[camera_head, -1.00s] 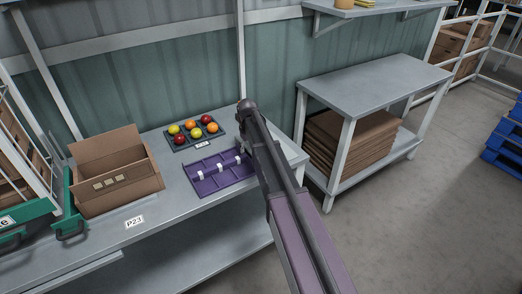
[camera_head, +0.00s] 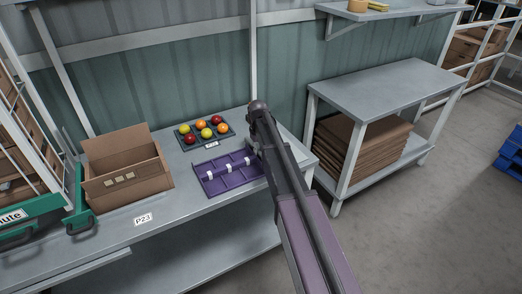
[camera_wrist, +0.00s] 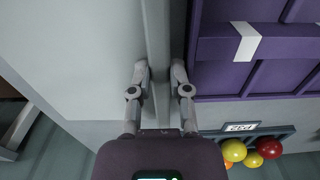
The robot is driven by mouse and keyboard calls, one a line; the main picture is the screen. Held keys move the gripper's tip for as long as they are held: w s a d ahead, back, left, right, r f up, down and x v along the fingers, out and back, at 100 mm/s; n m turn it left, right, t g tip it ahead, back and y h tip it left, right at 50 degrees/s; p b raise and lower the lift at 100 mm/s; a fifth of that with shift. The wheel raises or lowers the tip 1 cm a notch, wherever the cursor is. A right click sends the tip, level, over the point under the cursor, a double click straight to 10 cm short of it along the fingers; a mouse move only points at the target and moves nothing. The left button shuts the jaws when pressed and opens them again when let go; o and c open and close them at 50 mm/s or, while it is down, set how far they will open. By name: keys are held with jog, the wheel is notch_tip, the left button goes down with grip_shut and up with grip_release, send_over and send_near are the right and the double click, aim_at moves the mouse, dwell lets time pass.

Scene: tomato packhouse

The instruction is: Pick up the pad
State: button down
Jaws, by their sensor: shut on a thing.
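A thin grey strip (camera_wrist: 157,35) runs between the two fingers of my gripper (camera_wrist: 160,78) in the wrist view. It looks like the pad seen edge-on, and my gripper is shut on it. Its full shape is not visible. I cannot tell whether it touches the bench. In the head view my arm hides the fingers and whatever they hold. My gripper is just beside the edge of a purple compartmented tray (camera_wrist: 228,78) with white bands. That tray also shows on the bench in the head view (camera_head: 222,185).
A dark tray (camera_head: 182,135) of red, orange and yellow tomatoes sits behind the purple tray. A second table (camera_head: 385,85) stands right, with flat cardboard stacked underneath.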

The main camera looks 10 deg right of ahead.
jog(key=shift+r+p, duration=1.45)
jog(key=shift+r, duration=0.05)
jog(key=s+a+r+p, duration=0.1)
jog(key=s+a+r, duration=0.1)
jog(key=s, duration=1.4)
jog(key=shift+p, duration=0.4)
notch_tip(320, 180, up, 20)
jog(key=p, duration=2)
jog(key=shift+f, duration=0.1)
